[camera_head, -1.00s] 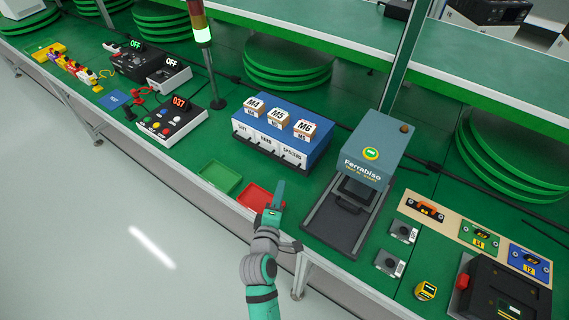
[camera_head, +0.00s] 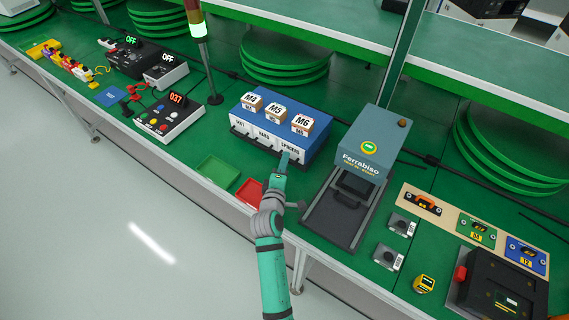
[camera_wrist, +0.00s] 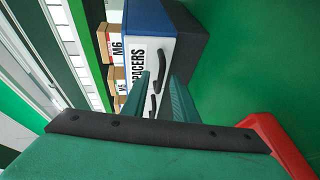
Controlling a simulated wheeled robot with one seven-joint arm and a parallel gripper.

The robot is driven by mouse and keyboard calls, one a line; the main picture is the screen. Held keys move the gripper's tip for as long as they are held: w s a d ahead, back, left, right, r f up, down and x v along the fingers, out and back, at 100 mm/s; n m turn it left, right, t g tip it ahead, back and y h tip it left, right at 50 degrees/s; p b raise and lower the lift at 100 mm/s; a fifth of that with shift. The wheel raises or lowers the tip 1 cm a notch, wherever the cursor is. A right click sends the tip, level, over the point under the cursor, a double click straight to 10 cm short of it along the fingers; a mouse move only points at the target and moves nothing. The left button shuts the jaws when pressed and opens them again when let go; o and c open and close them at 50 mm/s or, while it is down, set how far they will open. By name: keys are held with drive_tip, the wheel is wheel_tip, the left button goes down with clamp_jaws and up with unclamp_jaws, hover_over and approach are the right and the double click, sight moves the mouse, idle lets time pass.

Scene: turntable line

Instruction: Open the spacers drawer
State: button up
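The blue cabinet (camera_head: 318,112) has a row of white-fronted drawers with dark handles. The spacers drawer (camera_head: 291,147) is the rightmost one and looks shut. In the wrist view its white front (camera_wrist: 150,50) carries the SPACERS label and a dark bar handle (camera_wrist: 160,66). My gripper (camera_head: 284,160) is in front of this drawer, and in the head view it hides part of the front. In the wrist view my gripper (camera_wrist: 162,77) has its two fingers apart, pointing at the drawer, with the handle seen between the fingertips. I cannot tell whether they touch it.
Boxes M4 (camera_head: 251,103), M5 (camera_head: 275,112) and M6 (camera_head: 302,123) stand on the cabinet. A red tray (camera_head: 249,191) lies beside my wrist, a green tray (camera_head: 217,173) left of it. The grey Ferrabiso machine (camera_head: 374,142) stands close to the right.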

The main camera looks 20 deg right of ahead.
clamp_jaws()
idle(1.4)
